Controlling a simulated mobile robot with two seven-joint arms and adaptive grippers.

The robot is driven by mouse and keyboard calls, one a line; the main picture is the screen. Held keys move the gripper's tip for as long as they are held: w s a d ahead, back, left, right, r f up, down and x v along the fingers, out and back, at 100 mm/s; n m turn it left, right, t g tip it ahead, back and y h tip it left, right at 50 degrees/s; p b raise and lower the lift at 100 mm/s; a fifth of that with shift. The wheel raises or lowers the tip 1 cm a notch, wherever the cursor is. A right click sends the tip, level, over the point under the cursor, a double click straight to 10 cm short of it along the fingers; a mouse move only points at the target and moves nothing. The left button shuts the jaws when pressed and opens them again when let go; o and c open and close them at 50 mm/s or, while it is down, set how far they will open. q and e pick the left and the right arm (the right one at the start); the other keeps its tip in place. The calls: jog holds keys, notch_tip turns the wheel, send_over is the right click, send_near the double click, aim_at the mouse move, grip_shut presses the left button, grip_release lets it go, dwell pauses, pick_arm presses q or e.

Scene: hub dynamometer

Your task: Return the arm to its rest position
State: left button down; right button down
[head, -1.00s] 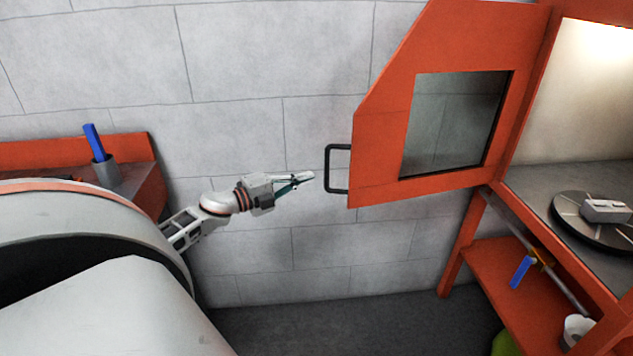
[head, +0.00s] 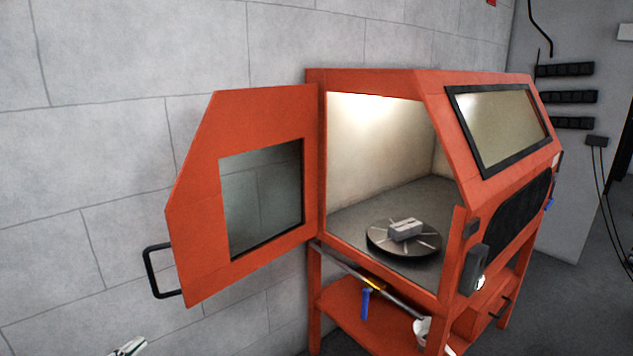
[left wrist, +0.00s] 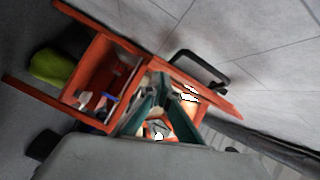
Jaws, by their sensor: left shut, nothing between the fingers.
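My left gripper (head: 128,347) only just shows at the bottom left edge of the head view, below the door handle and apart from it. Most of its arm is out of the picture. In the left wrist view its teal fingers (left wrist: 161,82) come together at the tips, shut with nothing between them. The orange cabinet door (head: 200,260) stands wide open, with a dark window and a black handle (head: 151,272). The handle also shows in the left wrist view (left wrist: 205,68), beyond the fingers and clear of them. My right gripper is not in view.
The orange cabinet (head: 430,85) holds a round dark turntable (head: 385,243) with a grey block (head: 406,230) on it. A blue-handled tool (head: 365,303) hangs at the lower shelf, near a white cup (head: 422,328). A green object (left wrist: 55,68) lies on the floor. The wall left of the door is bare.

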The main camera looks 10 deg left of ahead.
pick_arm(q)
jog(key=s+d+f+n+g, duration=0.2)
jog(key=s+d+f+n, duration=0.2)
jog(key=d, duration=0.6)
jog(key=s+d+f+n+g+p, duration=0.1)
jog(key=s+d+f+n+g, duration=0.1)
jog(key=s+d+f, duration=0.5)
jog(key=s+d+f+n+g+p, duration=0.1)
jog(key=s+d+f+n, duration=0.4)
jog(key=d, duration=0.9)
jog(key=shift+s+d+f+n+g, duration=0.15)
jog(key=shift+s+f+n+g, duration=0.25)
jog(key=shift+s+g, duration=0.55)
